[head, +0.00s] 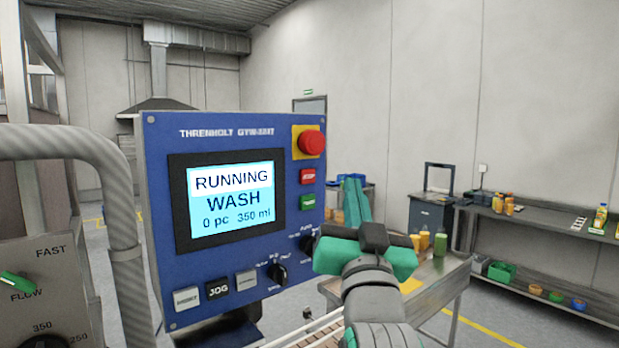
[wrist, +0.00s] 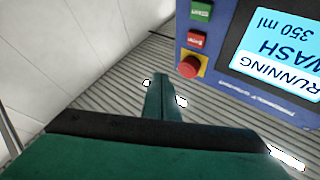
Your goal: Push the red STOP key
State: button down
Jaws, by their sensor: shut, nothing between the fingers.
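The red STOP key (head: 307,176) is a small flat rectangular key on the right side of the blue control panel (head: 219,128). It sits below the round emergency button and above a green key. In the wrist view the red key (wrist: 196,40) shows upside down at the upper right, its lettering too small to read. My green gripper (head: 353,182) is shut and empty, right of the panel and apart from the key. In the wrist view its closed fingers (wrist: 160,82) are left of and below the key.
A red mushroom button (head: 312,142) on a yellow plate is just above the key. The green key (head: 308,201) is just below. The screen (head: 230,202) reads RUNNING WASH. Black knobs (head: 277,273) are lower on the panel. A metal table (head: 440,277) with bottles stands behind my gripper.

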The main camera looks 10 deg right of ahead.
jog(key=shift+w, duration=0.1)
send_near(308, 176)
jog(key=w+d+r, duration=0.3)
jog(key=r, duration=0.1)
jog(key=shift+w+d+f, duration=0.2)
jog(key=shift+w+d, duration=0.05)
jog(key=shift+w, duration=0.3)
jog(key=shift+a, duration=0.15)
jog(key=shift+w, duration=0.1)
dwell(1.0)
jog(key=shift+a, duration=0.1)
jog(key=shift+d, duration=0.25)
